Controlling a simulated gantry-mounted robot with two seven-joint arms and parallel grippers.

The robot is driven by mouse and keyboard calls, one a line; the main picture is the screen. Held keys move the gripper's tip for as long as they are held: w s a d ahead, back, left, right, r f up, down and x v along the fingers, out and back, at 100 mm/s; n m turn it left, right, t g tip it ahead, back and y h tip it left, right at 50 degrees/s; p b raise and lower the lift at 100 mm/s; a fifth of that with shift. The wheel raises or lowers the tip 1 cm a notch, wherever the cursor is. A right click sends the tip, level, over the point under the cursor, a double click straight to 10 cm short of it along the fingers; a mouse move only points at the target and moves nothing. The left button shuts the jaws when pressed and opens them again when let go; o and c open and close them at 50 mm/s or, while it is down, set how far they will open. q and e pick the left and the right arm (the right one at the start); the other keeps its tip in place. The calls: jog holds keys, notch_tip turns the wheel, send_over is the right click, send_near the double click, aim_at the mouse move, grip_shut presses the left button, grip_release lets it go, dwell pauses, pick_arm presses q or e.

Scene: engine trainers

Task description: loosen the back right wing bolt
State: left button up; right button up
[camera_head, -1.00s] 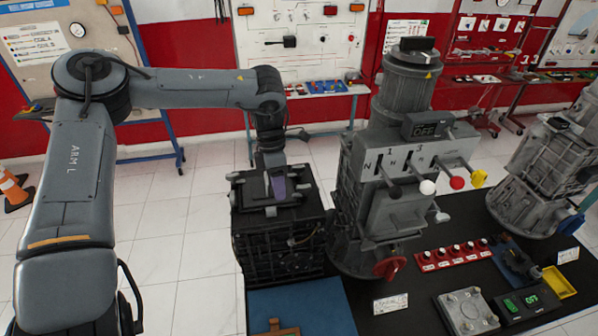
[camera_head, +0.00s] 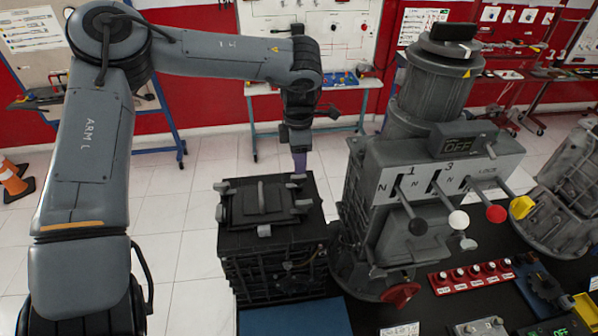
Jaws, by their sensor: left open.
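The dark box-shaped unit (camera_head: 270,262) stands with a lid (camera_head: 262,200) on its top. Pale wing bolts show around the lid: one at the back left (camera_head: 222,187), one at the front right (camera_head: 303,205) and one at the front (camera_head: 264,231). The back right wing bolt (camera_head: 297,178) sits at the far right corner, partly hidden near my gripper. My left gripper (camera_head: 299,172) points down, open, at that corner, just above or behind the bolt. I cannot tell whether it touches. My right gripper is not in view.
A large grey machine with levers (camera_head: 430,190) stands close on the right of the unit. A blue mat (camera_head: 295,318) lies in front. Red push-button strip (camera_head: 470,277) and a red handwheel (camera_head: 400,295) are at the right. White floor is free behind and left.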

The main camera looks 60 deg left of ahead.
aim_at(299, 176)
pick_arm(q)
jog(key=shift+f, duration=2.6)
grip_shut()
